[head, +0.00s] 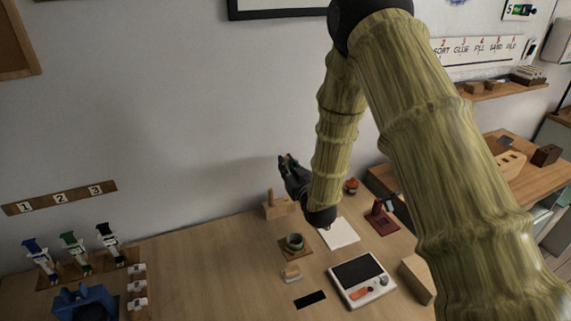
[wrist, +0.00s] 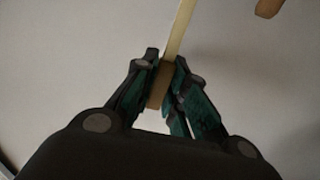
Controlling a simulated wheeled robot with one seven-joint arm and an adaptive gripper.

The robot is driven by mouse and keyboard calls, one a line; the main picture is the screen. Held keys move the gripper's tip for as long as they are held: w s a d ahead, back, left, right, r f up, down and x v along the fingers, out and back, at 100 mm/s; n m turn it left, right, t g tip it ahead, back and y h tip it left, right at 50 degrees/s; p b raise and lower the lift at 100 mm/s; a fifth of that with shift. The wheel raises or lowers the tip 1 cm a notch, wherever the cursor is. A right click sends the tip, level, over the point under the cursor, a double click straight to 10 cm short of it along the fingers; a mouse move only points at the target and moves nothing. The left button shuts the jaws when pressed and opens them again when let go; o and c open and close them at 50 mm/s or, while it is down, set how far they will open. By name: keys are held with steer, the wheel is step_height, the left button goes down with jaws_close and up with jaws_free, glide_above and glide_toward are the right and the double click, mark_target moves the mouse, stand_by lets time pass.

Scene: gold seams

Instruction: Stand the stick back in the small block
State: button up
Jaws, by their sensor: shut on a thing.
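My gripper (head: 284,162) is raised near the wall above the back of the table, left of my forearm. In the wrist view my gripper (wrist: 166,78) is shut on the stick (wrist: 180,32). A brown part of it sits between the fingers and a thin pale length runs up out of the picture, slightly tilted. In the head view the stick is barely visible at the fingertips.
A white device with a dark screen (head: 361,281), a black strip (head: 310,299) and a white sheet (head: 339,233) lie nearby. The table's left middle is clear.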

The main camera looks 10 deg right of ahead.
steer(key=shift+w+f, duration=0.1)
steer(key=shift+f, duration=0.35)
steer(key=shift+f+b, duration=0.4)
steer(key=shift+f, duration=0.15)
steer(key=shift+f+b, duration=0.4)
steer(key=shift+f, duration=0.6)
steer(key=shift+s+f, duration=0.15)
steer(key=shift+s, duration=0.1)
steer(key=shift+f+b, duration=2.55)
steer(key=shift+f, duration=0.2)
stand_by(2.2)
stand_by(0.4)
steer(key=o, duration=0.8)
